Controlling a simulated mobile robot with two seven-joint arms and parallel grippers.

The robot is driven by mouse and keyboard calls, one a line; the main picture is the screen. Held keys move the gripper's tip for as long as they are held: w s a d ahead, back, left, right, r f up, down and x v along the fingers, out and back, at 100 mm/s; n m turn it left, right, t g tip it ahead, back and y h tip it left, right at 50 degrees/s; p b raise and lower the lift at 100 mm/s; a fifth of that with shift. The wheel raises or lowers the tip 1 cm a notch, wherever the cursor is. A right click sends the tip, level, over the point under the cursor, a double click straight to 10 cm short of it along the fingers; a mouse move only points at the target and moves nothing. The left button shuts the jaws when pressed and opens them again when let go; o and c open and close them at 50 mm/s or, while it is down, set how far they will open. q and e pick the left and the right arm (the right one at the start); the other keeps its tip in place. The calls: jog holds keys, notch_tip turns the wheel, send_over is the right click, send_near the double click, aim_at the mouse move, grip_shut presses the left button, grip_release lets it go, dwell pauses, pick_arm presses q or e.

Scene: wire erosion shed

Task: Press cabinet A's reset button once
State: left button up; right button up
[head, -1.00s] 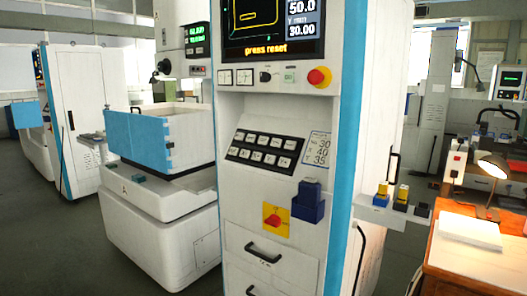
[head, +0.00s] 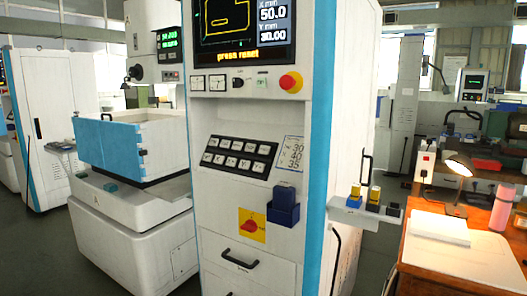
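A tall white control cabinet (head: 235,185) with a blue edge stripe stands close in front; I cannot read a letter on it. Its screen (head: 238,32) shows "press reset" in yellow. Below the screen are two white square buttons (head: 207,83), a dark round knob (head: 238,83), a small pale green button (head: 261,83) and a red mushroom knob (head: 290,82) on a yellow ring. The small labels are too blurred to tell which is reset. Neither gripper is in view.
A black keypad (head: 240,157), a blue holder (head: 284,209) and a red rotary switch (head: 250,226) sit lower on the cabinet. A machine with a blue-sided tank (head: 108,152) stands left. A small shelf (head: 366,214) juts out right, near a wooden bench (head: 470,262) with a lamp.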

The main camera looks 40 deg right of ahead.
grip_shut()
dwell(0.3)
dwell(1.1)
